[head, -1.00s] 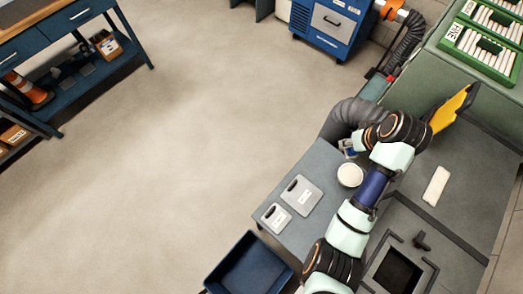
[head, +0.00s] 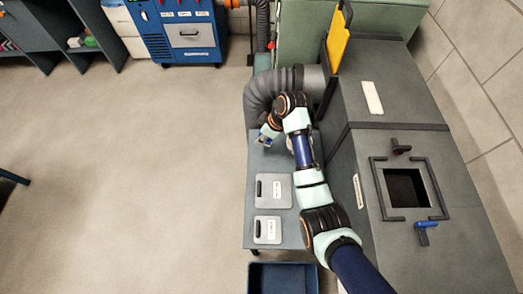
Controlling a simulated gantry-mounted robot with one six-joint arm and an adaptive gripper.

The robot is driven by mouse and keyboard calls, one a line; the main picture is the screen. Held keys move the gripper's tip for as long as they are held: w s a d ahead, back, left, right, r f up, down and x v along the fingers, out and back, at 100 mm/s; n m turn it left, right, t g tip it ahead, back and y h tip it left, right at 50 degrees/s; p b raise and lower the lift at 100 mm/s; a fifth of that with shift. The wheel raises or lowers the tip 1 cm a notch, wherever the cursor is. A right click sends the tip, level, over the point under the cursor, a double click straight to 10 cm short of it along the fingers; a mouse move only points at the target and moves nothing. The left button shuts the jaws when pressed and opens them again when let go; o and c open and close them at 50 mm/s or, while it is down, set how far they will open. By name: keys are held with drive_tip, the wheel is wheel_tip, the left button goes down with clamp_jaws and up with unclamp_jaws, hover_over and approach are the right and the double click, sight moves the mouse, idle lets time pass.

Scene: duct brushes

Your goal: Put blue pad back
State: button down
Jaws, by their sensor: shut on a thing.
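My gripper (head: 266,137) is at the end of my bent arm, over the back part of the grey side table (head: 270,163), in front of the grey flexible hose. It is shut on a small blue thing (head: 263,141), which I take to be the blue pad. Only a little blue shows at the fingertips. Its shape, and whether it touches the table, I cannot tell. My arm hides part of the tabletop to the right of the gripper.
Two grey plates (head: 273,190) with black handles lie on the table. Right of it stands the grey duct (head: 390,103) with a square opening (head: 406,188), a black latch (head: 400,148) and a blue-handled latch (head: 427,224). A yellow panel (head: 338,42) stands upright behind. A dark blue bin (head: 283,266) sits in front.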

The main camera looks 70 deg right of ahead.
sight(259, 150)
wheel_tip(259, 150, down, 8)
drive_tip(key=shift+b, duration=1.15)
drive_tip(key=shift+r, duration=0.1)
drive_tip(key=c, duration=0.8)
unclamp_jaws()
drive_tip(key=shift+o, duration=0.2)
drive_tip(key=p+v, duration=0.4)
drive_tip(key=v, duration=0.8)
drive_tip(key=shift+p, duration=0.35)
drive_tip(key=shift+w+r, duration=0.1)
